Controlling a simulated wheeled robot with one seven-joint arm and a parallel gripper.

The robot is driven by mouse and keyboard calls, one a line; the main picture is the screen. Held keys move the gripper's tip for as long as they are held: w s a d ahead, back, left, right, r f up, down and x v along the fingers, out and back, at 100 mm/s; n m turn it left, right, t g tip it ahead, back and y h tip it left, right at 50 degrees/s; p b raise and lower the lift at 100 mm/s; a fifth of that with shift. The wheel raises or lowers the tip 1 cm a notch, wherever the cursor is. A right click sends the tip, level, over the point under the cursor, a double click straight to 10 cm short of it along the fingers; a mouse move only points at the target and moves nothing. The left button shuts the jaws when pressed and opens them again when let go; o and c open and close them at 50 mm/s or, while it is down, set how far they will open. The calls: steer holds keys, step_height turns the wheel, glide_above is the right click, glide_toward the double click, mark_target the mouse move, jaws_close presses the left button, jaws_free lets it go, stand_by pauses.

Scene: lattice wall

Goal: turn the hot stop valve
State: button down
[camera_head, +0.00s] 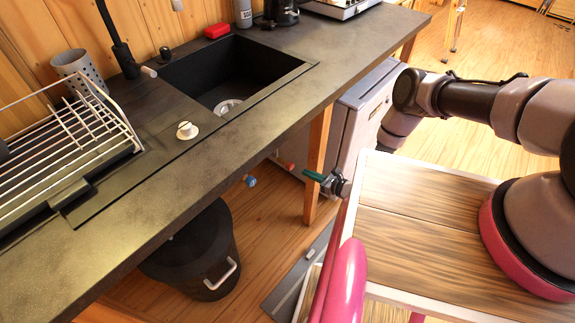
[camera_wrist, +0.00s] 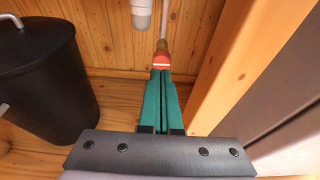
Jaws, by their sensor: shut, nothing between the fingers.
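The red valve handle (camera_wrist: 161,60), with a white stripe, is on a pipe against the wooden wall in the wrist view; I take it as the hot stop valve. In the head view a small red spot (camera_head: 290,166) under the counter seems to be the same handle. My gripper (camera_head: 306,173) has green fingers pressed together and points under the counter. In the wrist view its fingertips (camera_wrist: 161,74) line up with the red handle and overlap its lower edge; I cannot tell whether they touch it. A blue valve handle (camera_head: 250,181) shows left of it in the head view.
The counter (camera_head: 235,140) with its sink (camera_head: 225,80) overhangs the valves. A wooden leg (camera_head: 317,160) stands close to the right of my gripper. A black bin (camera_head: 195,250) stands below the counter at left. A white pipe (camera_wrist: 142,14) hangs above the red handle.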

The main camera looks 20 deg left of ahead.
steer(key=w+a, duration=0.2)
steer(key=a, duration=0.4)
steer(key=shift+w+r, duration=0.2)
steer(key=shift+w, duration=0.2)
steer(key=shift+d+f, duration=0.15)
steer(key=shift+f, duration=0.4)
stand_by(1.8)
steer(key=shift+r, duration=0.1)
glide_toward(289, 163)
stand_by(0.8)
